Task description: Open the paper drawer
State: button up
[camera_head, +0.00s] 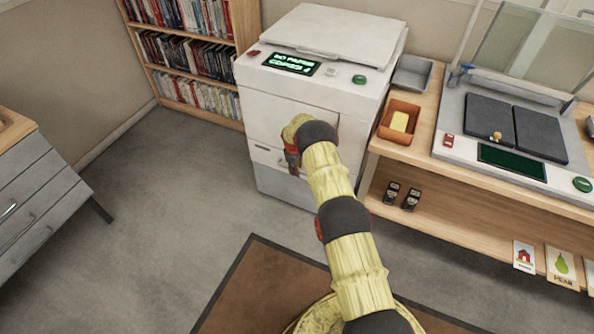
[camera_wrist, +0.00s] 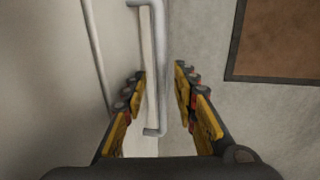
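The white copier (camera_head: 277,95) stands against the back wall, its screen (camera_head: 291,64) lit with green text that reads as no paper. Its paper drawer (camera_head: 265,157) is low on the front, partly hidden behind my arm, and looks shut. My gripper (camera_head: 292,160) is at the drawer front. In the wrist view the pale bar handle (camera_wrist: 159,65) runs between the two spread fingers of my gripper (camera_wrist: 160,100). The fingers are open, with a gap visible on each side of the bar; I cannot tell whether either touches it.
A wooden table (camera_head: 420,153) stands right of the copier, with an orange tray (camera_head: 398,120), a grey tray (camera_head: 412,73) and a larger machine (camera_head: 470,140) on it. A bookshelf (camera_head: 190,60) is at the left back, and grey drawers (camera_head: 40,195) at the left.

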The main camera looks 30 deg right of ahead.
grip_shut()
dwell(0.9)
